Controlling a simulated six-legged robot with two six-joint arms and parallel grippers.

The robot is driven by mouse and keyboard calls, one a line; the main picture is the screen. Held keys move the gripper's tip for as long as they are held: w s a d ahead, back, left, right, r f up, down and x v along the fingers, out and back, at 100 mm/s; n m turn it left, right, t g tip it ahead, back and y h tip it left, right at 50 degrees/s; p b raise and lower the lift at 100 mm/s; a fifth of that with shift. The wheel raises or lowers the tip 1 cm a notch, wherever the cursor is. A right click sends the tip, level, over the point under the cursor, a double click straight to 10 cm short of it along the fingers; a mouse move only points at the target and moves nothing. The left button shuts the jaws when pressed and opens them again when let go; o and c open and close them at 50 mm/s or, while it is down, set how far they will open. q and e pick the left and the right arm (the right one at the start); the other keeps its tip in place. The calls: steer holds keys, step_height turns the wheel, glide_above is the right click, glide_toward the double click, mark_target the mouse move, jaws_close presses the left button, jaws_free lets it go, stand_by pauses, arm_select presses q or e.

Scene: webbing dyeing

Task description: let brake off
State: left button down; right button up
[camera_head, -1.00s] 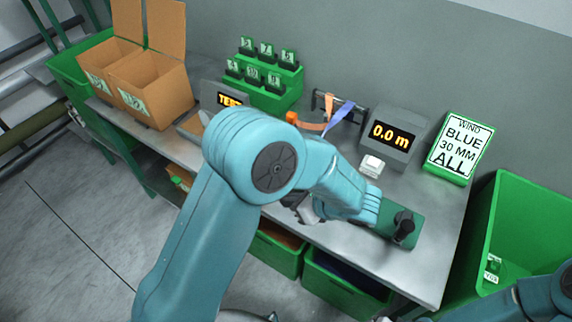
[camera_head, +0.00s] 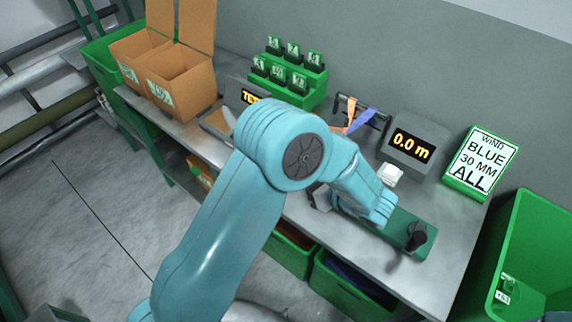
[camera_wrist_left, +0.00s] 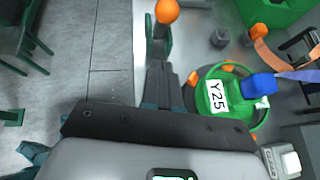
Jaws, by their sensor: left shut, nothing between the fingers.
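An orange ball knob (camera_wrist_left: 166,12) tops an upright lever at the upper edge of the left wrist view. My left gripper (camera_wrist_left: 162,72) is shut and empty, its dark fingers a little below the knob in that picture; I cannot tell the gap in depth. A green reel (camera_wrist_left: 206,78) with a Y25 tag and a blue block lies right of the fingers. In the head view my left arm hides the reel and knob, and most of the gripper. A green plate with a black-handled crank (camera_head: 416,238) shows beyond my wrist. My right gripper is out of view.
The grey bench (camera_head: 452,243) carries a 0.0 m display (camera_head: 412,146), a white button block (camera_head: 390,174), a sign reading blue 30 mm all (camera_head: 480,162) and a green tag rack (camera_head: 288,82). A green bin (camera_head: 530,245) stands at right.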

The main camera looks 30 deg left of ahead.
arm_select(q)
steer(key=w+a+f+p, duration=0.2)
steer(key=a, duration=0.6)
steer(key=shift+w, duration=0.1)
steer(key=shift+w+r, duration=0.1)
steer(key=shift+r, duration=0.05)
